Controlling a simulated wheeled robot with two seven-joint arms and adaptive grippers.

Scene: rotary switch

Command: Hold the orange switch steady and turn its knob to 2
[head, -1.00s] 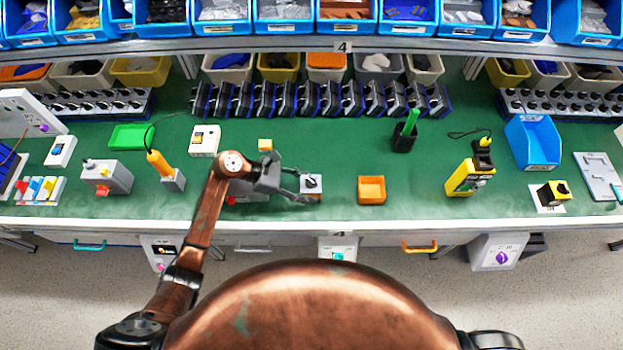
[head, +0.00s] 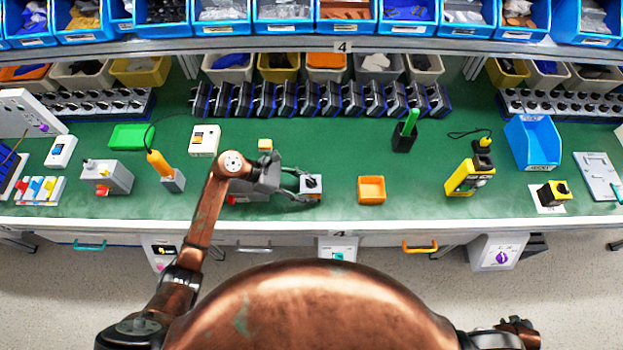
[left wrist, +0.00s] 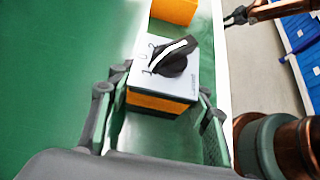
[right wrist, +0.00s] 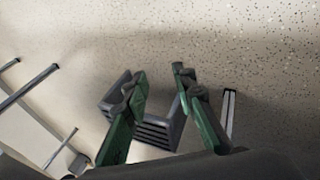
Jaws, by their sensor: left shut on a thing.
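The orange switch (head: 312,183) stands on the green bench near its front edge. The left wrist view shows its orange body (left wrist: 160,103), its pale top plate and a black knob (left wrist: 173,58) with a white pointer line. My left gripper (head: 310,191) is shut on the switch body, a finger on either side, and the knob is uncovered. My right gripper (right wrist: 158,75) is open and empty, away from the bench, above the floor.
A small orange-yellow block (head: 265,145) lies behind my left gripper. A yellow device (head: 468,178) and a black holder (head: 404,138) stand farther right. A row of black and blue units lines the back.

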